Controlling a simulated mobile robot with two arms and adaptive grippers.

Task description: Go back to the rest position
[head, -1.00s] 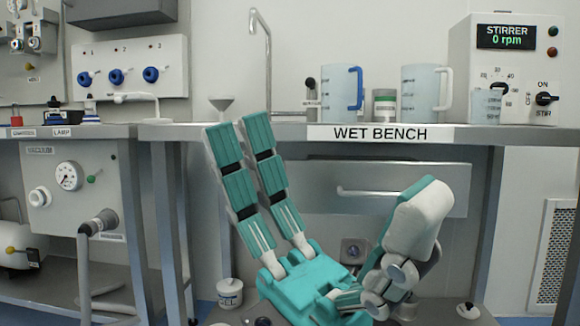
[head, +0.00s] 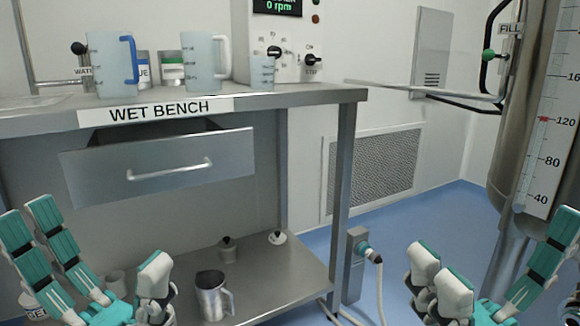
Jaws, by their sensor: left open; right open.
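My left gripper (head: 92,240) is at the lower left, in front of the wet bench. Its teal-and-grey fingers are spread from the white-padded thumb, with nothing between them. My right gripper (head: 495,245) is at the lower right, in front of the blue floor and near the tank. Its fingers and thumb are also apart and empty. The bottom edge of the picture cuts off both hands, so the wrists are hidden.
The wet bench (head: 310,96) holds jugs, a small beaker and the stirrer. Its drawer (head: 160,167) stands partly open. A metal jug (head: 211,298) is on the lower shelf. A tall tank (head: 545,130) stands at right. Blue floor (head: 405,235) shows between bench and tank.

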